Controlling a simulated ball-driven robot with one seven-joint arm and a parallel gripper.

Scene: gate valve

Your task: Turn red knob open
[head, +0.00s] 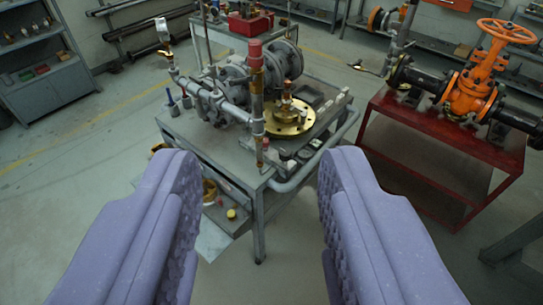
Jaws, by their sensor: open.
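A red cap-like knob (254,48) sits on top of an upright brass and grey pipe on the cluttered workbench. I cannot tell for sure that it is the task's red knob. An orange gate valve (470,90) with an orange handwheel (507,31) stands at the right on a red table. My gripper (258,190) is open and empty, its two purple fingers spread wide in the foreground. The fingers are in front of the workbench and apart from the knob and the valve.
The grey workbench (225,165) carries pipes, a pressure gauge (162,27) and a brass flange (288,122). The red table (440,150) stands to its right. Shelves (45,70) line the back left. The floor at left is clear.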

